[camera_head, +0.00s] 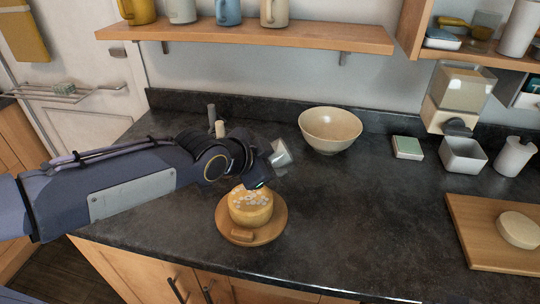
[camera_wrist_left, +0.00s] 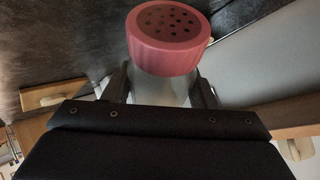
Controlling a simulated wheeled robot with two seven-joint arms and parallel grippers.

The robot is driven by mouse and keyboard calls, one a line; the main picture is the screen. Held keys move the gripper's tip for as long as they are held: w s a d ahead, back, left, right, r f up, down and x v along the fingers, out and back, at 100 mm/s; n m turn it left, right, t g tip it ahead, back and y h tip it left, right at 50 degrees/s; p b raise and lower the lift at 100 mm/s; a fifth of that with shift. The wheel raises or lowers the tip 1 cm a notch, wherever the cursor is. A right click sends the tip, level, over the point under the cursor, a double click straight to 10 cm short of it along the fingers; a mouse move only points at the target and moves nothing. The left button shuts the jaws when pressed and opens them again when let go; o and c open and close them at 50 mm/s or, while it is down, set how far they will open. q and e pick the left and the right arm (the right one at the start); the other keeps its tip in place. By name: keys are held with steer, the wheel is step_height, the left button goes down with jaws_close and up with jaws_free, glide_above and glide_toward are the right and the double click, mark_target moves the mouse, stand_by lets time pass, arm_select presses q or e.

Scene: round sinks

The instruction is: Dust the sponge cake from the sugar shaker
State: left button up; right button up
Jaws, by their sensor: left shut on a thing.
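The sponge cake (camera_head: 251,212) is a round yellow cake with white specks on top. It sits on a round wooden plate (camera_head: 281,222) near the counter's front edge. My left gripper (camera_head: 271,164) is just above and behind the cake, shut on the sugar shaker (camera_head: 282,155). The shaker looks tilted, with a pale end showing past the gripper. In the left wrist view its pink perforated lid (camera_wrist_left: 170,38) and translucent body (camera_wrist_left: 165,90) show between the fingers. The lid is hidden in the head view. My right gripper is not in view.
A cream bowl (camera_head: 331,130) stands behind to the right. A green-topped block (camera_head: 407,147), a dispenser (camera_head: 459,95) and a cutting board (camera_head: 480,235) are at right. A mug shelf (camera_head: 245,36) hangs above. The counter right of the plate is clear.

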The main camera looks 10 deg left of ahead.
arm_select(q)
steer(key=shift+f, duration=0.55)
steer(key=shift+r, duration=0.1)
